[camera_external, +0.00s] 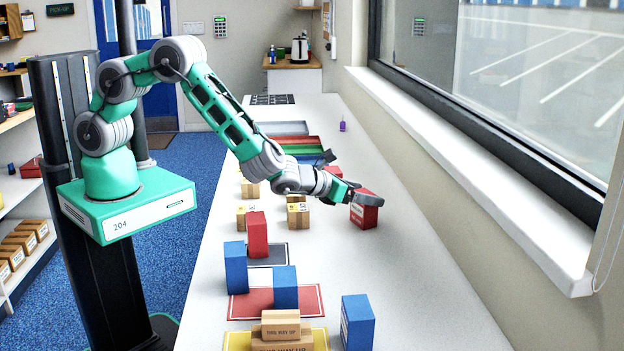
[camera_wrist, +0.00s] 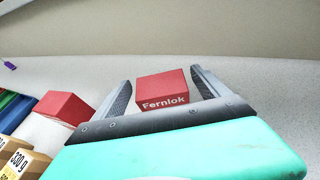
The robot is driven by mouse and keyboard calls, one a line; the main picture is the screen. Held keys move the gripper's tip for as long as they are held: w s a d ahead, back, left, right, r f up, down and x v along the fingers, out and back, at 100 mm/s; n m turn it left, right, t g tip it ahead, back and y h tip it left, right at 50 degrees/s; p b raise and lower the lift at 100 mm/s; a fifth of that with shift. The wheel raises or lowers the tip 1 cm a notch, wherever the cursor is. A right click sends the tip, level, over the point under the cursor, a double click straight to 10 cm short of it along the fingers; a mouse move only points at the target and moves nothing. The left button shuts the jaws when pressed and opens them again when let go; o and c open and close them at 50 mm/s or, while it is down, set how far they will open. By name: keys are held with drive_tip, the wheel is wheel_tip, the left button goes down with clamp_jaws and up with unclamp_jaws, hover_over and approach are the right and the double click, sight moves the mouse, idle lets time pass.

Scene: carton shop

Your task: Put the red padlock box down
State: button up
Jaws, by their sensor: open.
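The red padlock box (camera_external: 364,215) stands upright on the white bench, on the window side. In the wrist view the red box (camera_wrist: 162,90) shows "Fernlok" lettering and sits between my two fingers, with a visible gap on each side. My gripper (camera_external: 368,196) is open around the upper part of the box; it also shows in the wrist view (camera_wrist: 161,78). Part of the box's top is hidden by a finger in the external view.
Another red box (camera_wrist: 62,107) stands to the left in the wrist view. The bench is clear along the window sill (camera_external: 470,170).

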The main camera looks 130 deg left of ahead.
drive_tip(key=s+d+r+n+h, duration=0.2)
drive_tip(key=d+r+n, duration=0.15)
drive_tip(key=d, duration=0.55)
drive_tip(key=s+d+r+n+h+b, duration=0.1)
drive_tip(key=s+d+r+n+h, duration=0.15)
drive_tip(key=d+n, duration=0.4)
drive_tip(key=s+d+r+n+h, duration=0.1)
drive_tip(key=d+r+n+h, duration=0.2)
drive_tip(key=d, duration=0.7)
drive_tip(key=s+d+r+n+h, duration=0.2)
drive_tip(key=s+d+n, duration=0.2)
drive_tip(key=d, duration=0.6)
drive_tip(key=s+d+r+n+g+h, duration=0.1)
drive_tip(key=s+d+r+n+h, duration=0.2)
drive_tip(key=s+d, duration=0.6)
drive_tip(key=d+n, duration=0.1)
drive_tip(key=n, duration=0.1)
drive_tip(key=shift+s+n, duration=0.3)
drive_tip(key=shift+o, duration=0.4)
drive_tip(key=shift+r, duration=0.15)
